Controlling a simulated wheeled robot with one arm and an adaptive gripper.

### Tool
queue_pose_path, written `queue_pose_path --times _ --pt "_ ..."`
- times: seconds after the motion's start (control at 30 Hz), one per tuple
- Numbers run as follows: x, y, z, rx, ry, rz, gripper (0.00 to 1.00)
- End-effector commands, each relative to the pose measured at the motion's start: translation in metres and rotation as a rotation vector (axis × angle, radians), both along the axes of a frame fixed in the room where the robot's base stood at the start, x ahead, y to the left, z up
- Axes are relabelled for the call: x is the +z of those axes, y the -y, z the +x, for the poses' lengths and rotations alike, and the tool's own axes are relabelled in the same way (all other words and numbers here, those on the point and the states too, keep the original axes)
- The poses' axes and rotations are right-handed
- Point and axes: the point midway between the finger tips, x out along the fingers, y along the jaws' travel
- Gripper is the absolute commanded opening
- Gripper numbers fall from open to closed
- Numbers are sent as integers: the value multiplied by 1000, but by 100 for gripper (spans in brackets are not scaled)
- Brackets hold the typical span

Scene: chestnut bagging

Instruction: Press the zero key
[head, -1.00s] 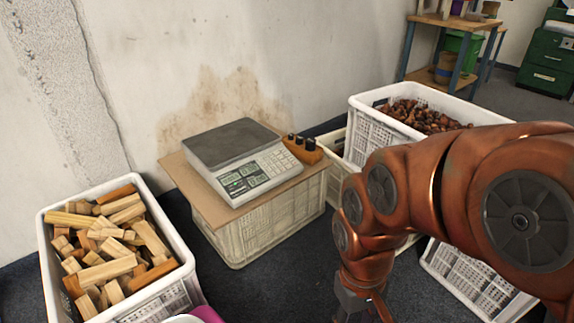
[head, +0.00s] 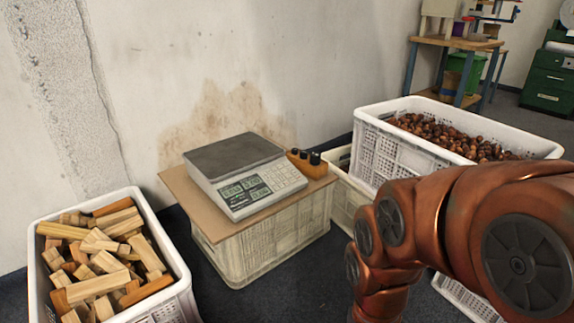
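The scale (head: 236,170) stands on a cardboard sheet (head: 185,190) on top of an upturned pale crate (head: 268,244). It has a dark flat pan, a sloped front with lit green displays (head: 245,188) and a keypad (head: 278,178) to their right. The single zero key is too small to pick out. My copper-coloured arm comes in from the right, with its lower links in front of and to the right of the scale. My gripper is below the picture's bottom edge, so its state is hidden.
A wooden block with black weights (head: 308,163) sits right of the scale. A white crate of wood pieces (head: 184,268) stands at left, and a white crate of chestnuts (head: 400,158) at right behind my arm. A workbench (head: 455,42) stands farther back. Dark floor lies between.

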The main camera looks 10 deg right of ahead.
Motion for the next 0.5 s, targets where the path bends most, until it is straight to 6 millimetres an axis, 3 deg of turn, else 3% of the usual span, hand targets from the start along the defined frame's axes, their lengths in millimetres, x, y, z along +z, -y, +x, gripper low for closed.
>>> queue_pose_path --times 0.07,0.33,0.5 --pt "0 0 0 0 0 0 30" --pt "0 0 0 0 0 0 1" --pt "0 0 0 0 0 0 0"
